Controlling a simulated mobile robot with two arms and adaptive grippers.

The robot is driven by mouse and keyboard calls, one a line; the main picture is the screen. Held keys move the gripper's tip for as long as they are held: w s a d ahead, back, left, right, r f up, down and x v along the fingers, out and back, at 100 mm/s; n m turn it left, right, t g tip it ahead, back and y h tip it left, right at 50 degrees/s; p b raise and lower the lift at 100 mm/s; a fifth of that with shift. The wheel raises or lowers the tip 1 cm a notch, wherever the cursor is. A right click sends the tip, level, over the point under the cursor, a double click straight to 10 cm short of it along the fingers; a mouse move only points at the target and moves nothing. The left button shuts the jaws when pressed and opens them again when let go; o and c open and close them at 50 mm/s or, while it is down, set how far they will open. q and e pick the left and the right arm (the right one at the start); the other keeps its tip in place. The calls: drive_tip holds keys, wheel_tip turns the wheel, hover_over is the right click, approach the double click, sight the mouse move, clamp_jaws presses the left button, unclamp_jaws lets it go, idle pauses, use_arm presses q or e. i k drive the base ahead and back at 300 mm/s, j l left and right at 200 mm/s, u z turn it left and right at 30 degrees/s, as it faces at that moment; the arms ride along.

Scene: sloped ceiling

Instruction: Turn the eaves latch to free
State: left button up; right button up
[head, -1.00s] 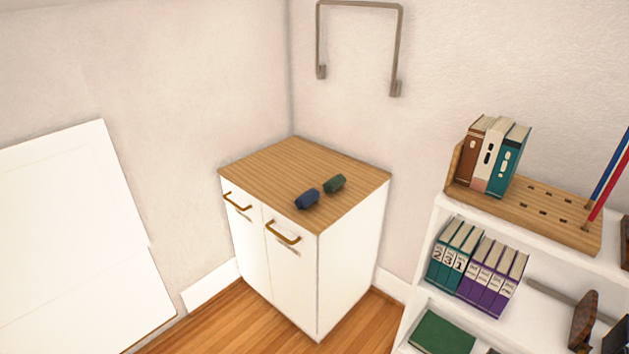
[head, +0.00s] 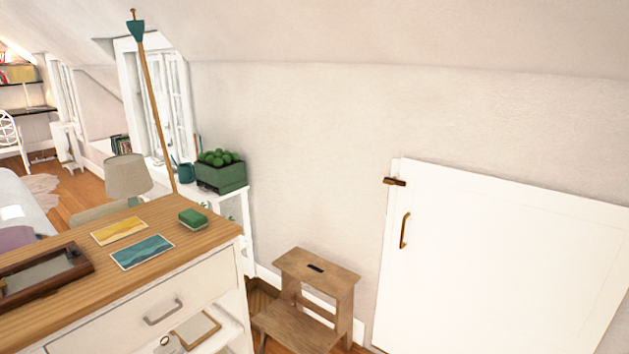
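A small dark brown latch (head: 395,181) sits at the upper left corner of a white eaves door (head: 500,270). It lies about level, reaching from the wall across the door's edge. The door looks shut and has an upright brass handle (head: 405,230) below the latch. The door's lower right part runs out of the picture. Neither of my grippers shows in the head view.
A wooden step stool (head: 318,283) stands on the floor left of the door. A wood-topped dresser (head: 215,228) with cards, a green block and a frame fills the lower left. A planter (head: 222,178) stands behind it.

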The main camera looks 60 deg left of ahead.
sight(392, 181)
drive_tip(key=u, duration=1.65)
drive_tip(key=i+l, duration=0.1)
drive_tip(key=i, duration=0.2)
